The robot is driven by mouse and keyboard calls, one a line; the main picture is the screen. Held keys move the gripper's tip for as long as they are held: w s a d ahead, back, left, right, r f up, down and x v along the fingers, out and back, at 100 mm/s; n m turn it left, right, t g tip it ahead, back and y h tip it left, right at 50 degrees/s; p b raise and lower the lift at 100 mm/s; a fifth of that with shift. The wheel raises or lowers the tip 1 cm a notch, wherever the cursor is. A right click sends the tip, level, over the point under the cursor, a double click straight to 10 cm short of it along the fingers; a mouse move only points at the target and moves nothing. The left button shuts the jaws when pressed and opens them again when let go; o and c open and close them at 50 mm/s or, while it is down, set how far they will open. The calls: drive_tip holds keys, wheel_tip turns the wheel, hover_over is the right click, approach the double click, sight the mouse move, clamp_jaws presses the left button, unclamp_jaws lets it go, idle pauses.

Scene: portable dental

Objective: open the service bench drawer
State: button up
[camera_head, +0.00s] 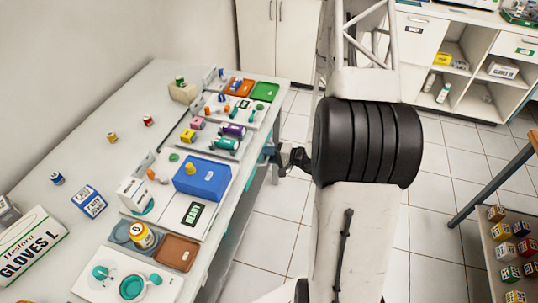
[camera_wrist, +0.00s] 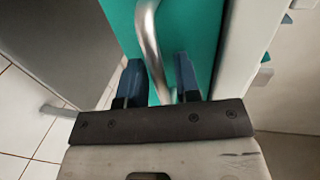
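The service bench (camera_head: 95,150) stands on the left in the head view, its top crowded with small items. In the wrist view a teal drawer front (camera_wrist: 215,30) carries a curved metal bar handle (camera_wrist: 149,35). My gripper (camera_wrist: 160,80) has its two dark blue fingers apart, with the handle running between them and a gap showing on each side. In the head view my gripper (camera_head: 272,153) is at the bench's front side, below the top's edge. The drawer front is mostly hidden there, and I cannot tell how far the drawer is out.
A blue box (camera_head: 203,178), a READY card (camera_head: 193,213) and trays lie near the bench's front edge. A rack of small boxes (camera_head: 505,235) stands at lower right. White cabinets (camera_head: 280,35) line the back. Tiled floor (camera_head: 270,235) beside the bench is clear.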

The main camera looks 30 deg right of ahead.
clamp_jaws()
drive_tip(key=shift+s+d, duration=0.1)
drive_tip(key=f+v, duration=0.2)
drive_tip(key=v, duration=0.8)
drive_tip(key=f+v, duration=0.2)
drive_tip(key=v, duration=0.9)
drive_tip(key=shift+s+d+f, duration=0.2)
drive_tip(key=shift+s+d, duration=0.2)
drive_tip(key=shift+d, duration=0.05)
drive_tip(key=shift+o, duration=0.9)
unclamp_jaws()
drive_tip(key=shift+s, duration=0.1)
drive_tip(key=v, duration=0.7)
drive_tip(key=shift+s+d, duration=0.15)
drive_tip(key=shift+d, duration=0.1)
